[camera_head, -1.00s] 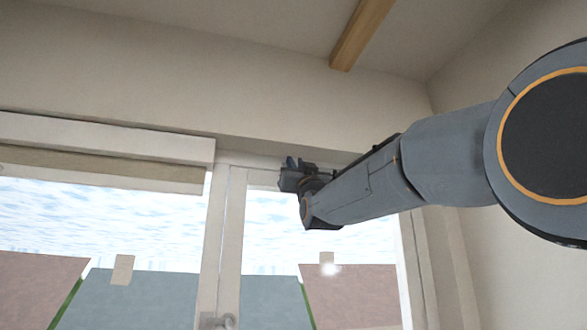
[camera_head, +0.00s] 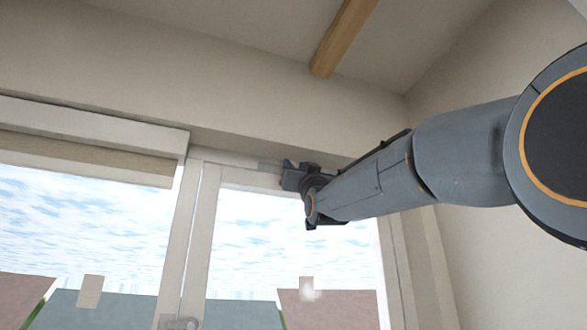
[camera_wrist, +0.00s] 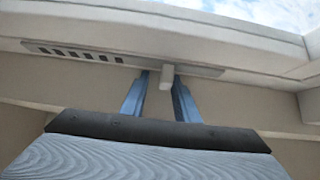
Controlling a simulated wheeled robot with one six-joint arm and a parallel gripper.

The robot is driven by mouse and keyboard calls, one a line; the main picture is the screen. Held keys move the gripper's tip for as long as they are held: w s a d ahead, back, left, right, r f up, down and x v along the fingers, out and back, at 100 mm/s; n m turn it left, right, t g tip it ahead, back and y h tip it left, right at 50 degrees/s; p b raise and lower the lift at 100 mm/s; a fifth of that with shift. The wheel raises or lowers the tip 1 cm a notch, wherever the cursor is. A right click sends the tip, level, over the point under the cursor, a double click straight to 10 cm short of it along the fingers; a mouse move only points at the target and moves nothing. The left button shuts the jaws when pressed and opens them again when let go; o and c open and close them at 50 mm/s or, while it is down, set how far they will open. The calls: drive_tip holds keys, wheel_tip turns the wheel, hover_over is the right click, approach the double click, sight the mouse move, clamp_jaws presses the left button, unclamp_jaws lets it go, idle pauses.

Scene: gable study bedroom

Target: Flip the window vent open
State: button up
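The window vent (camera_wrist: 210,71) is a thin pale strip along the top of the window frame, with several dark slots at its left part in the wrist view. A small pale tab (camera_wrist: 167,78) sticks out from its middle. The two blue fingers of my gripper (camera_wrist: 161,82) stand apart with the tab between their tips; a gap shows on the tab's left, and contact on the right is unclear. In the head view my gripper (camera_head: 288,176) is up at the window's top rail, and a short greyish part of the vent (camera_head: 268,166) shows beside it.
The window frame (camera_head: 177,250) and its panes lie below and left of my arm. A rolled blind (camera_head: 85,155) hangs over the left pane. A wooden beam (camera_head: 342,38) crosses the ceiling. A window handle (camera_head: 178,322) shows at the bottom edge.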

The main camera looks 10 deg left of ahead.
drive_tip(key=shift+o, duration=0.2)
drive_tip(key=shift+s+a, duration=0.1)
drive_tip(key=shift+a, duration=0.05)
drive_tip(key=b+v, duration=0.5)
drive_tip(key=v, duration=0.2)
drive_tip(key=shift+s+f, duration=0.25)
drive_tip(key=shift+f, duration=0.05)
idle(0.4)
